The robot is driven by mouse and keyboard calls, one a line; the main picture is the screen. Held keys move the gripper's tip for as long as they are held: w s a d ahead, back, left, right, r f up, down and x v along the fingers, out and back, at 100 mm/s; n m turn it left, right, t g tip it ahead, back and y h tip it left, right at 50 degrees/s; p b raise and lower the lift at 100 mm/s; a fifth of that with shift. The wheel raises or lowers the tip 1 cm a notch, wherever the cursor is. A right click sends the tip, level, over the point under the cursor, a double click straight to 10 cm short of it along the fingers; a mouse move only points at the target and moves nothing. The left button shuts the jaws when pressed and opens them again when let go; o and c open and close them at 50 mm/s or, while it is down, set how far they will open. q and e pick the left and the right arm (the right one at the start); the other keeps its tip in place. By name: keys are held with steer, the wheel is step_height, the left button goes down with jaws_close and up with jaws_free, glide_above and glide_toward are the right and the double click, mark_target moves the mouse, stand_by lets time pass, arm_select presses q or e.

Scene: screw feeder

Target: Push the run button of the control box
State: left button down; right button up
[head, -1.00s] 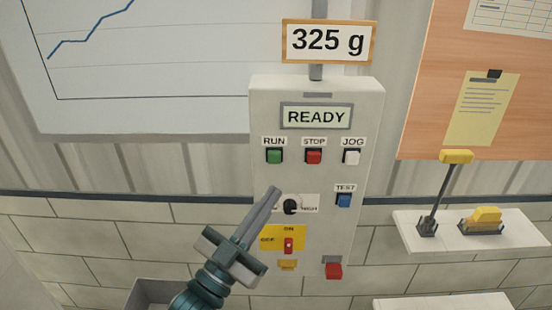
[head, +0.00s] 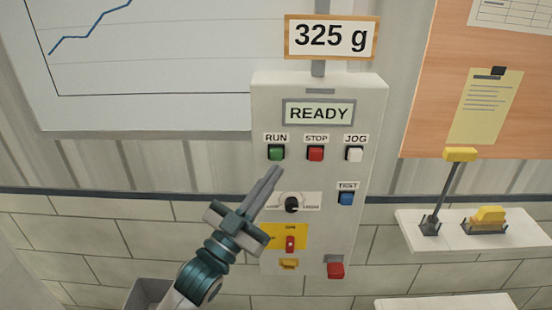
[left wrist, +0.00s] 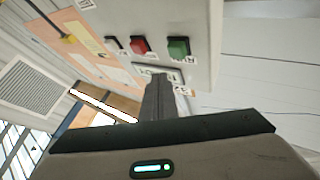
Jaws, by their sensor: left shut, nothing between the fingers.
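The control box (head: 268,112) is a pale upright panel on the wall. Its green RUN button (head: 276,153) is at the upper left, beside the red STOP button (head: 316,153) and the white JOG button (head: 355,154). The display (head: 318,113) reads READY. My left gripper (head: 276,170) is shut and empty, its tips just below the RUN button in the head view. I cannot tell whether they touch the panel. In the left wrist view the green button (left wrist: 178,47) shows beyond the fingers (left wrist: 158,85), uncovered. My right gripper is out of view.
Below on the panel are a black knob (head: 291,204), a blue TEST button (head: 346,198), a red switch (head: 290,244) on a yellow plate and a red button (head: 335,270). A sign (head: 331,37) reads 325 g. A white shelf (head: 465,237) holds yellow items at right.

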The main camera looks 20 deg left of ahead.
mark_target(282, 152)
arm_select(q)
steer(key=shift+w+a, duration=0.2)
steer(key=shift+w, duration=0.45)
steer(key=shift+w+a, duration=0.2)
steer(key=shift+w, duration=0.45)
stand_by(0.8)
steer(key=shift+w+a, duration=0.1)
steer(key=shift+w, duration=0.3)
stand_by(0.6)
steer(key=shift+w+a, duration=0.15)
steer(key=shift+w, duration=0.35)
stand_by(0.7)
steer(key=shift+s, duration=0.1)
stand_by(0.5)
steer(key=shift+s+d+p, duration=0.25)
steer(key=shift+s+p, duration=0.2)
steer(key=shift+s, duration=0.35)
